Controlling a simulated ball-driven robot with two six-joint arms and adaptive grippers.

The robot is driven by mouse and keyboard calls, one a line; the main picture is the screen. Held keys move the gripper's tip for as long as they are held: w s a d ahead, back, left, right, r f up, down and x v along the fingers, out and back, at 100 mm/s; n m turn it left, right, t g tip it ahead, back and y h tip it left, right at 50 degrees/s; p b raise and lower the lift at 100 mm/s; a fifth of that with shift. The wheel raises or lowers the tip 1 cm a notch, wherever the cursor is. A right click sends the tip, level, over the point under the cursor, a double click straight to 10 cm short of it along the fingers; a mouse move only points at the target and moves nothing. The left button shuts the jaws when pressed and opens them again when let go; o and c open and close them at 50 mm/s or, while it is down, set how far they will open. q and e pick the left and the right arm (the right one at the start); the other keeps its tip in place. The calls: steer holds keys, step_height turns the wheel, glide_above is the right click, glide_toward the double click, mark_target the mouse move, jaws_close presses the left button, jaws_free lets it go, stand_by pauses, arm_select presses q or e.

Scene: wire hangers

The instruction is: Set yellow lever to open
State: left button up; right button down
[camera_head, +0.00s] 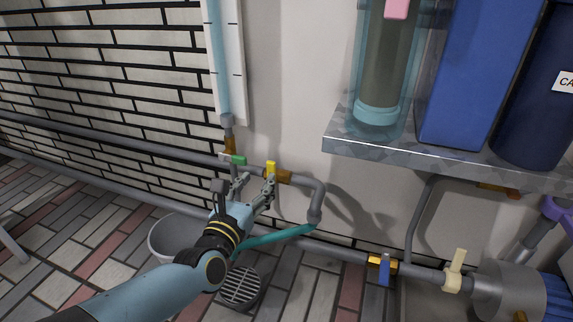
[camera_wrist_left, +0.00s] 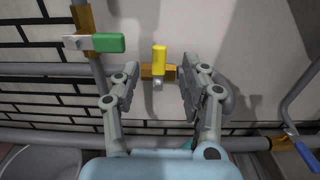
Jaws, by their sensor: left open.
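The yellow lever (camera_head: 271,167) sits on a brass valve in the horizontal grey pipe against the wall. Its handle points up, across the pipe. In the left wrist view the yellow lever (camera_wrist_left: 159,56) shows upright between and beyond my fingers, with its brass valve body just below. My left gripper (camera_head: 256,182) is open and empty, close in front of the lever; it also shows in the left wrist view (camera_wrist_left: 152,82). No contact with the lever can be made out. My right gripper is not in view.
A green lever (camera_head: 238,160) stands close to the left, also in the wrist view (camera_wrist_left: 108,43). A blue lever (camera_head: 384,270) and a cream lever (camera_head: 455,270) are on the lower right pipe. A shelf (camera_head: 345,143) with containers juts out above right. A bucket (camera_head: 160,243) stands below.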

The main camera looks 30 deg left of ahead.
mark_target(270, 164)
arm_select(q)
steer(key=b+x, duration=0.1)
steer(key=x, duration=0.6)
steer(key=shift+w+a+f, duration=0.1)
steer(key=shift+w+f, duration=0.05)
steer(key=shift+w, duration=0.2)
steer(key=shift+w+a, duration=0.15)
steer(key=shift+w, duration=0.4)
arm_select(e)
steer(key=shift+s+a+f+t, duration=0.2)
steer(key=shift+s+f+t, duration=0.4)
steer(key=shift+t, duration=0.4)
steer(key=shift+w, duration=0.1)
arm_select(q)
jaws_close()
